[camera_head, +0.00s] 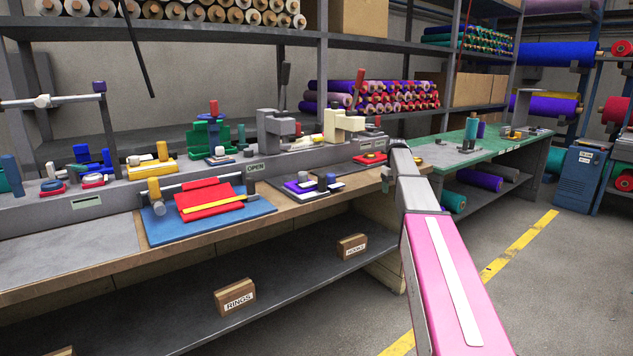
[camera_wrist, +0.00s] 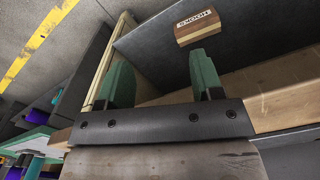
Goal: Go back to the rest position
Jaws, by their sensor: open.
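My gripper (camera_wrist: 162,82) shows in the wrist view with two green fingers spread well apart and nothing between them. It is at the front edge of the workbench (camera_wrist: 285,104), with the lower shelf and floor beyond the fingers. In the head view my pink and grey arm reaches up from the bottom right to the right end of that bench. The fingers cannot be made out clearly there.
A blue mat (camera_head: 162,229) with a red felt piece (camera_head: 204,203) lies on the bench. A HOOKS box (camera_head: 352,247) and a RINGS box (camera_head: 234,297) stand on the lower shelf. A green-topped table (camera_head: 500,147) is behind right. Floor at right is clear.

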